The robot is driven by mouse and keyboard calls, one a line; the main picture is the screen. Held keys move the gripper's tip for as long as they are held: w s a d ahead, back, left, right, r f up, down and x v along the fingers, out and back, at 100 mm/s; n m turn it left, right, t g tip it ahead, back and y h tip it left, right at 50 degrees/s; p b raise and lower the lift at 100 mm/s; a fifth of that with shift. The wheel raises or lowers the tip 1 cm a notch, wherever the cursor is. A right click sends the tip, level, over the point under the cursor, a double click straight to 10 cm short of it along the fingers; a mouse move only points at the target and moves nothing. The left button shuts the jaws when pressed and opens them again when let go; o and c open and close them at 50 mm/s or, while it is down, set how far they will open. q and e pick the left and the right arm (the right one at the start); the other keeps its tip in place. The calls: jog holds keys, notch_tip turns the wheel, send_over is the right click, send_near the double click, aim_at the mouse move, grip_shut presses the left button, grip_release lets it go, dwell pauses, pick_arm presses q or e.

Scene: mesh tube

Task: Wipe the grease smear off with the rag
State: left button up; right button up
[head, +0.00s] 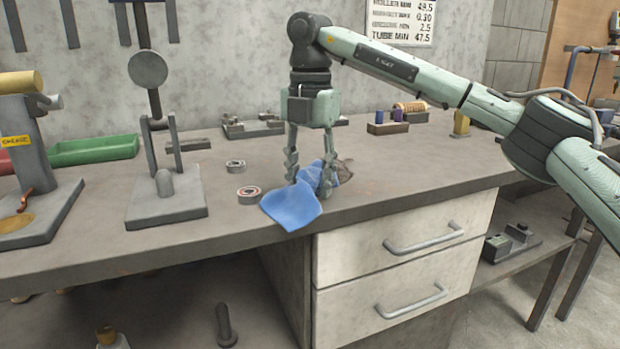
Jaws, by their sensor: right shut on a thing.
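A blue rag (291,206) lies bunched on the grey workbench (400,173), near its front edge above the drawers. My right gripper (311,180) points straight down, shut on the rag, with its fingers at the bench top. A dark brownish grease smear (346,169) shows on the bench just to the right of the rag and fingers. The rag and gripper hide part of that area, so its full extent cannot be told. My left gripper is not in view.
Two small metal rings (249,194) lie left of the rag. A metal stand (166,200) and a grease dispenser (30,205) stand further left, with a green tray (95,150) behind. Small blocks (388,127) sit at the back. The bench to the right is clear.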

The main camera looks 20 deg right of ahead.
jog(key=shift+s+f, duration=0.1)
jog(key=shift+f, duration=0.3)
grip_shut()
dwell(0.4)
